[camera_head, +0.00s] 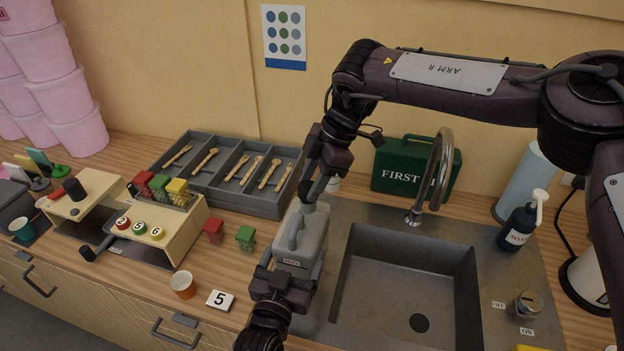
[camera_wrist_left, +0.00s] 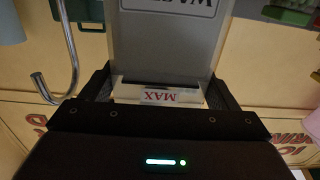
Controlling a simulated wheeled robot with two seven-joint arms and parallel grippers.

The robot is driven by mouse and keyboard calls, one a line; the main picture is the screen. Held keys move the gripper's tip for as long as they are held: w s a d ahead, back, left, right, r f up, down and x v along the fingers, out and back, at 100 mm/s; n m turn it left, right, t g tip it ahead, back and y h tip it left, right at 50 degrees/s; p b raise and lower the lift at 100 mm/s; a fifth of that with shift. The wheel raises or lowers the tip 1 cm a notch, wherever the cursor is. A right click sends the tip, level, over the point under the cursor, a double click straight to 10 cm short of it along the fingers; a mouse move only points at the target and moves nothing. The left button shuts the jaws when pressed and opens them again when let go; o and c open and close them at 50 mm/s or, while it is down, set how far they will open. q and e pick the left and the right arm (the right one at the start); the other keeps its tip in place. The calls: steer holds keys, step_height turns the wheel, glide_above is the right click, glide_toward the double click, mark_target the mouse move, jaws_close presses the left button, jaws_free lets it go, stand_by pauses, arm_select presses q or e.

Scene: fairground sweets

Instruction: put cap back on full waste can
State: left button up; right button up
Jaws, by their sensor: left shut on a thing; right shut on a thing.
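The grey waste can (camera_head: 301,243) stands upright at the left edge of the sink surround, its handle on top. In the left wrist view its label (camera_wrist_left: 170,8) and a MAX mark (camera_wrist_left: 172,97) show upside down. My left gripper (camera_head: 285,278) is shut on the can's lower front, fingers on both sides. My right gripper (camera_head: 310,192) points down at the back of the can's top and is shut on a small dark piece, apparently the cap, mostly hidden by the fingers. I cannot tell whether it touches the opening.
The sink (camera_head: 408,285) and its tap (camera_head: 440,180) are right of the can. A green first-aid box (camera_head: 415,165) stands behind. A cutlery tray (camera_head: 230,175) and coloured blocks are to the left.

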steer(key=shift+f, duration=0.1)
steer(key=shift+f, duration=0.8)
steer(key=shift+f, duration=0.55)
